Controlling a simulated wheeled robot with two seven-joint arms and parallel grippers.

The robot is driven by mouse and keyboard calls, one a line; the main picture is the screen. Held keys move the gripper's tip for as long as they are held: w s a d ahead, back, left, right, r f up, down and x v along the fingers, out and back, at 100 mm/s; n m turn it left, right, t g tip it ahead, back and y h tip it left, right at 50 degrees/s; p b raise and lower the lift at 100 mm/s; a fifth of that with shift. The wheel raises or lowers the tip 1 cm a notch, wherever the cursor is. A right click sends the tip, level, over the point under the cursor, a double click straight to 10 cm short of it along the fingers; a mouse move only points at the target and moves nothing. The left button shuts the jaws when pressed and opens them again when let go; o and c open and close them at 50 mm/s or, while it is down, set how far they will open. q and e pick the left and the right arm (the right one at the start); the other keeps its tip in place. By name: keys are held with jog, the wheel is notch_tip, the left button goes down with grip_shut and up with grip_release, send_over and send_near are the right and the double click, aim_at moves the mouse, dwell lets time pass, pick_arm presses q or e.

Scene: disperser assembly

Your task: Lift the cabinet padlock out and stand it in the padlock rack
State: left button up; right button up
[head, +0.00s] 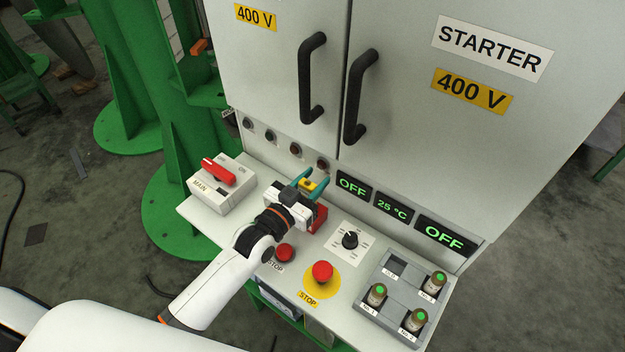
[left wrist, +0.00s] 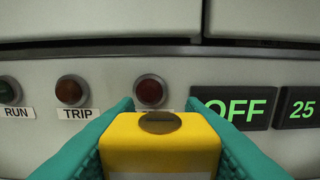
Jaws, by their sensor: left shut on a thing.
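My left gripper (head: 307,181) is shut on the padlock (head: 308,185), a yellow block at the back of the console. In the left wrist view the padlock (left wrist: 160,152) sits between the two teal fingers, with a dark brassy disc on its top face. Its lower part is out of view, and I see no shackle. A red piece (head: 319,217), perhaps the padlock rack, shows just right of my gripper in the head view. It is mostly hidden by the gripper, so I cannot tell whether the padlock touches it. My right gripper is not in view.
The cabinet (head: 400,150) with black handles rises behind the console. A red-handled main switch (head: 220,172) is left of my gripper. Stop buttons (head: 322,271), a black knob (head: 350,240) and a grey tray (head: 391,314) with several green-topped cylinders are nearer or right.

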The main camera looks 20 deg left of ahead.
pick_arm(q)
jog(key=shift+f+b, duration=0.35)
jog(key=shift+f, duration=0.3)
jog(key=o, duration=1.1)
jog(key=shift+o, duration=0.2)
jog(key=shift+s, duration=0.15)
jog(key=v, duration=1.1)
jog(key=shift+s+a+b, duration=0.15)
jog(key=shift+s+b, duration=0.15)
jog(key=shift+s, duration=0.1)
